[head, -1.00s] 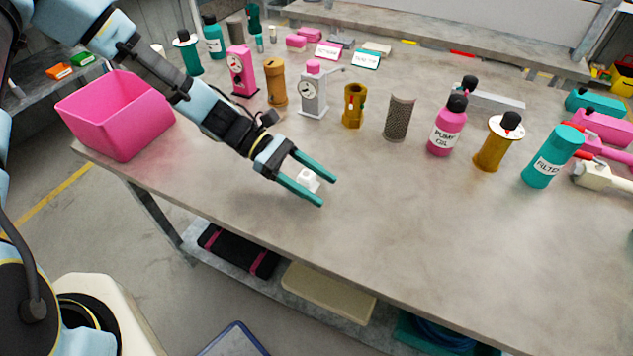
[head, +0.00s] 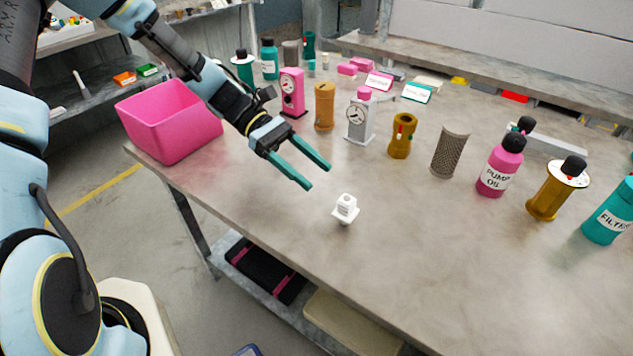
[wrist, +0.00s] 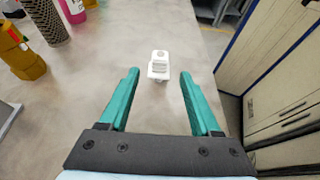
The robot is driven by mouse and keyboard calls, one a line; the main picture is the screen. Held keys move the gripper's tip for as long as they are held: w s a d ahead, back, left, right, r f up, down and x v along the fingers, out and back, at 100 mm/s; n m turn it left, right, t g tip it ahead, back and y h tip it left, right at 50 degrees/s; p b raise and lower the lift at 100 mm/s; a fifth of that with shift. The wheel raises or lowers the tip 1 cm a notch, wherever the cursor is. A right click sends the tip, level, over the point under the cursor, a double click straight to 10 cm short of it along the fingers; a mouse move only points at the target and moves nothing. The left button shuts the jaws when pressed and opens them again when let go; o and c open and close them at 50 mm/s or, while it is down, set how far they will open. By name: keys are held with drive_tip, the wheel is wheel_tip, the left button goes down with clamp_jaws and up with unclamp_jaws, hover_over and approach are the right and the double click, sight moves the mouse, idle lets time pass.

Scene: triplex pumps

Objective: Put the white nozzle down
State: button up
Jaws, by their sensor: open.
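Nothing hides the nozzle.
A pink bin (head: 172,125) stands at the bench's left end. Behind are a pink gauge unit (head: 292,92), a grey gauge unit (head: 361,120), a brass fitting (head: 401,137), a mesh cylinder (head: 449,153) and a pump oil bottle (head: 500,167). The bench right of the nozzle is clear.

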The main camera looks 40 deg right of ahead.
drive_tip(key=shift+w+r, duration=0.1)
drive_tip(key=shift+w, duration=0.05)
drive_tip(key=w+a+t, duration=0.1)
drive_tip(key=a, duration=0.1)
drive_tip(key=w+a+t, duration=0.1)
drive_tip(key=w+a, duration=0.1)
drive_tip(key=a, duration=0.1)
drive_tip(key=w+a+f+m+t+y, duration=0.1)
drive_tip(key=w+a+t, duration=0.1)
drive_tip(key=a, duration=0.1)
drive_tip(key=shift+a, duration=0.15)
drive_tip(key=w+a+r+m+t+y, duration=0.1)
drive_tip(key=w+a+t, duration=0.2)
drive_tip(key=a, duration=0.5)
drive_tip(key=w+a+r+m+t+y, duration=0.1)
drive_tip(key=w+a+t, duration=0.3)
drive_tip(key=a, duration=0.5)
drive_tip(key=shift+v, duration=0.8)
drive_tip(key=shift+o, duration=0.5)
drive_tip(key=a+r+m+t+y, duration=0.1)
drive_tip(key=a+r+t, duration=0.2)
drive_tip(key=a, duration=0.6)
drive_tip(key=shift+w+a+r+m+t, duration=0.2)
drive_tip(key=shift+w+r+m+t, duration=0.15)
drive_tip(key=shift+r, duration=0.25)
